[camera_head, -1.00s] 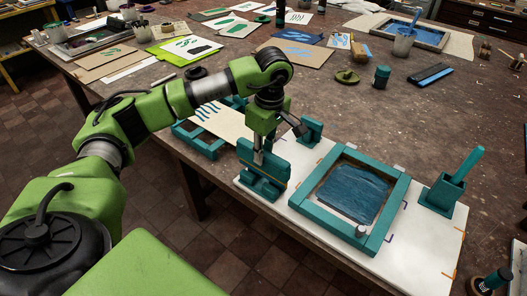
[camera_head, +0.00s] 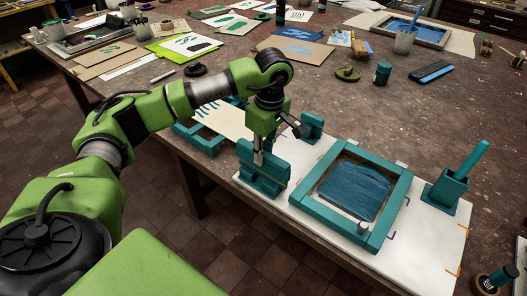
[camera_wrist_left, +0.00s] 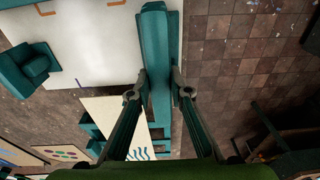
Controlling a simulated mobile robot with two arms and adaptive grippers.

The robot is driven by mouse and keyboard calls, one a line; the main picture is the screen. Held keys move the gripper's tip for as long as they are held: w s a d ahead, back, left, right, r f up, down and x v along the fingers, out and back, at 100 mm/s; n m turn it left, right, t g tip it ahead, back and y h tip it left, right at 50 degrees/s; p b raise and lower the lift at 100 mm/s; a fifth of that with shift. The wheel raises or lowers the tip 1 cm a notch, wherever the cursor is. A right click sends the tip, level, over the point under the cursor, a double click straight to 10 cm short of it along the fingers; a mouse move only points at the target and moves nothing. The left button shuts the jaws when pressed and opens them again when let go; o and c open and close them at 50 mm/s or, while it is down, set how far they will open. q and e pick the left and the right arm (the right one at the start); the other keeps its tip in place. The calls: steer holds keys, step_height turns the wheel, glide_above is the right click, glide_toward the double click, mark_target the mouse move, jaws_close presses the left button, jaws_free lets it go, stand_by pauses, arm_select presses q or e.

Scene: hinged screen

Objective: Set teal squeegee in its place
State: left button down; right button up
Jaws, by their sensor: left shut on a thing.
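The teal squeegee (camera_head: 262,160) is a long block at the left end of the white board (camera_head: 285,203). My left gripper (camera_head: 258,157) is shut on it from above. In the left wrist view the squeegee (camera_wrist_left: 155,50) runs as a long bar between the fingers of my left gripper (camera_wrist_left: 160,92). A lower teal piece (camera_head: 262,186), seemingly a holder, is directly below the squeegee on the board. My right gripper is out of view.
A teal screen frame (camera_head: 315,205) with blue mesh lies on the board. A printed sheet (camera_head: 235,122) lies at left. The table edge is close in front.

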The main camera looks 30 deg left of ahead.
arm_select(q)
steer(key=shift+f+b, duration=0.8)
steer(key=shift+f, duration=0.35)
steer(key=shift+r, duration=0.15)
steer(key=c, duration=1.8)
jaws_free()
steer(key=r, duration=0.8)
steer(key=d+r, duration=0.1)
steer(key=r, duration=0.3)
steer(key=shift+s+d, duration=0.1)
